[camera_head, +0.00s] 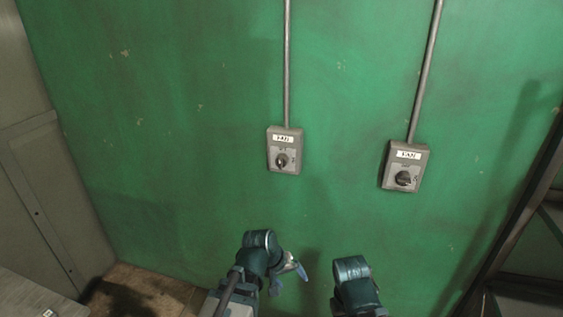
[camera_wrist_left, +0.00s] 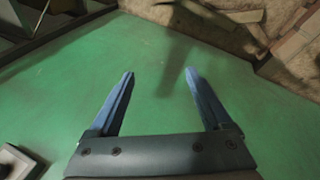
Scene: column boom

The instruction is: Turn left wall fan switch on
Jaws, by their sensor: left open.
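The left fan switch (camera_head: 285,138) is a grey wall box with a white label and a round dark knob (camera_head: 281,160) showing a light mark. The right fan switch (camera_head: 408,154) is a similar box with a dark knob. My left gripper (camera_head: 290,281) is below the left switch, apart from it, with nothing held. In the left wrist view its two blue fingers (camera_wrist_left: 160,74) are spread, with only green wall between them. Part of a grey switch box (camera_wrist_left: 17,163) shows at that view's lower left corner; I cannot tell which one. My right gripper's fingers are not visible.
The green wall (camera_head: 180,130) is flat and clear around both switches. Conduits (camera_head: 287,60) rise from the boxes. A grey cabinet (camera_head: 40,190) stands at the left. A dark metal frame (camera_head: 510,225) stands at the right.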

